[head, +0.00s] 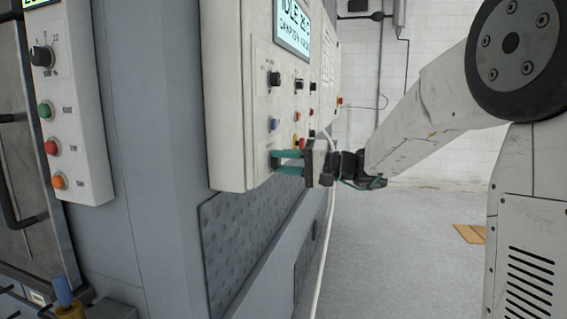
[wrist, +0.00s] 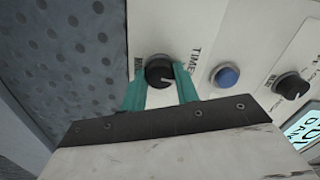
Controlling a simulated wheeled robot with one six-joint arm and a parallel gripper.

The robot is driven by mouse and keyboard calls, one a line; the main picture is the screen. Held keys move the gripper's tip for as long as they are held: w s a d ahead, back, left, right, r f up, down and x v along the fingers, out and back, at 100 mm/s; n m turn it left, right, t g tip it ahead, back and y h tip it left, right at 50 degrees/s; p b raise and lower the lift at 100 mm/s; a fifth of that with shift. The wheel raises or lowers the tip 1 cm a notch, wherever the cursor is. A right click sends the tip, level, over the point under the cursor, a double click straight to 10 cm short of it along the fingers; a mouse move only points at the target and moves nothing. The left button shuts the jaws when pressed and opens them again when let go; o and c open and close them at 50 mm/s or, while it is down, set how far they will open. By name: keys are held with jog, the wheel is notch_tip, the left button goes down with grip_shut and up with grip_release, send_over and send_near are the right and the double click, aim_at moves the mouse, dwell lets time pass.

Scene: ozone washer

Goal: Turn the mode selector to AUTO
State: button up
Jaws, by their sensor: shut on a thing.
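In the wrist view a round black knob (wrist: 160,71) with a light pointer line sits between the two teal fingers of my gripper (wrist: 161,85), which is shut on it. The pointer line points toward the right finger. Lettering that looks like "TIME" shows beside the right finger and small lettering by the left one. I cannot read AUTO or confirm that this is the mode selector.
Above the gripped knob are a blue button (head: 274,124) and another black knob (head: 274,78), with a lit display (head: 293,28) higher up. Small red and yellow buttons sit close beside my gripper. Another panel (head: 75,110) stands at the left. Open floor lies at the right.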

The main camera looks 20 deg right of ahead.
jog(key=shift+m, duration=1.2)
jog(key=o, duration=1)
jog(key=shift+c, duration=0.2)
jog(key=v, duration=0.8)
jog(key=shift+m, duration=0.3)
